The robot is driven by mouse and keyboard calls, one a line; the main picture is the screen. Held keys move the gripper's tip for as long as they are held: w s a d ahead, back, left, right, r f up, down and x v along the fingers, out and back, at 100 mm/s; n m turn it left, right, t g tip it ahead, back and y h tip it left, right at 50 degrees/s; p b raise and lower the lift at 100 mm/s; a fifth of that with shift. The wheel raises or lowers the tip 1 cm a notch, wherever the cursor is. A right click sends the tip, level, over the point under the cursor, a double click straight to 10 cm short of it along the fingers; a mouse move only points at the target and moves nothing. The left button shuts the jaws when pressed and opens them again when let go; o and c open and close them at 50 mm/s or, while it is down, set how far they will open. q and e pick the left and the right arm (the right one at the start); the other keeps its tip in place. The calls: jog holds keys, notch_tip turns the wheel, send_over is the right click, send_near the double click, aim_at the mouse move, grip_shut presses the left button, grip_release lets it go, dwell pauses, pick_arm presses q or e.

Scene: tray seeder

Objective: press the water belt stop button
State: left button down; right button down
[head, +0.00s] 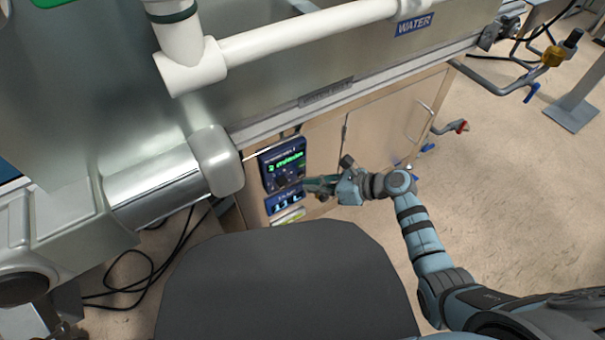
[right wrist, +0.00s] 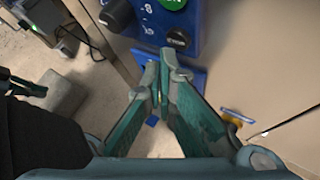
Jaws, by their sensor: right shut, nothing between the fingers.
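The control panel (head: 284,163) is a dark blue box with a lit green display, on the beige cabinet front under the WATER sign. In the right wrist view the panel's blue face (right wrist: 150,25) shows a black knob (right wrist: 117,14), part of a green button (right wrist: 172,3) and a round black button (right wrist: 178,39) with small pale lettering too blurred to read. My right gripper (head: 312,185) is shut and empty at the panel's lower right. In the wrist view its fingertips (right wrist: 162,58) are just below and left of the black button; contact cannot be told. My left gripper is not clearly seen.
A blue plate (head: 285,199) with small icons is below the panel. A white pipe (head: 300,32) and a metal roller (head: 165,190) lie above and left. Black cables (head: 150,265) lie on the floor. Floor at right (head: 510,190) is mostly clear.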

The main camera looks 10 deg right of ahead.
jog(key=s+d+p, duration=0.2)
jog(key=s, duration=0.3)
jog(key=shift+s+p, duration=0.3)
jog(key=shift+p, duration=0.05)
jog(key=shift+d, duration=0.1)
dwell(0.5)
